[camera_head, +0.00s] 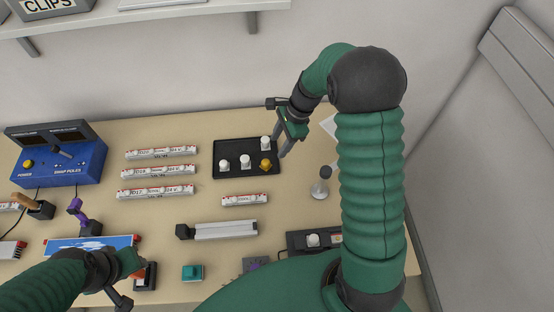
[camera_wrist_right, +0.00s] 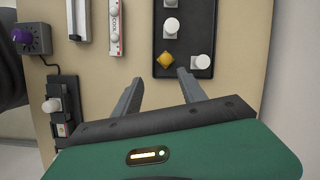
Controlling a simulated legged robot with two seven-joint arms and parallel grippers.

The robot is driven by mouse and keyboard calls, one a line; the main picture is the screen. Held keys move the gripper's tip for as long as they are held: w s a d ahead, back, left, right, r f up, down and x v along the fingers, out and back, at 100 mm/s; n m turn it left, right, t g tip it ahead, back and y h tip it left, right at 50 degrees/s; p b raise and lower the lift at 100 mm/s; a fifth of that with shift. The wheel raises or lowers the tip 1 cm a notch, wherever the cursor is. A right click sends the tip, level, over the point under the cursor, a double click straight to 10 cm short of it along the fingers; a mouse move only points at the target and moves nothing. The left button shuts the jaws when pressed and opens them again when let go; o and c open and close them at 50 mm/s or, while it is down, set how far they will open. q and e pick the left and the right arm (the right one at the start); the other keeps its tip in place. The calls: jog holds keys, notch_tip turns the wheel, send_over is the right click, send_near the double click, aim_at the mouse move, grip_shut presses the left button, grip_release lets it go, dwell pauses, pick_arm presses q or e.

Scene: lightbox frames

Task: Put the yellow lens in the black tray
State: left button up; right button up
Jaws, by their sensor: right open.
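The yellow lens (camera_head: 265,164) sits in the front right corner area of the black tray (camera_head: 235,148), beside white pieces. In the right wrist view the yellow lens (camera_wrist_right: 166,60) lies just beyond the fingertips, at the edge of the tray (camera_wrist_right: 185,45). My right gripper (camera_head: 283,151) is open and empty, just right of the tray; its spread fingers also show in the wrist view (camera_wrist_right: 159,77). The lens is not between the fingers. My left gripper (camera_head: 130,287) is low at the left, near a small black and red item; its jaw state is unclear.
A glass flask (camera_head: 320,189) stands to the right. A rail (camera_head: 222,230) and a dark fixture (camera_head: 300,241) lie nearer. A blue power box (camera_head: 60,160) is far left.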

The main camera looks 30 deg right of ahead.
jog(key=s+a+r+n+h, duration=0.1)
jog(key=s+a+n, duration=0.3)
jog(key=s+n, duration=0.3)
jog(key=s+a+r+n+t+h, duration=0.1)
jog(key=s+a+n, duration=0.4)
jog(key=n, duration=0.8)
jog(key=shift+s+a+r+h, duration=0.15)
jog(key=shift+s+r+h, duration=0.55)
jog(key=shift+s, duration=0.35)
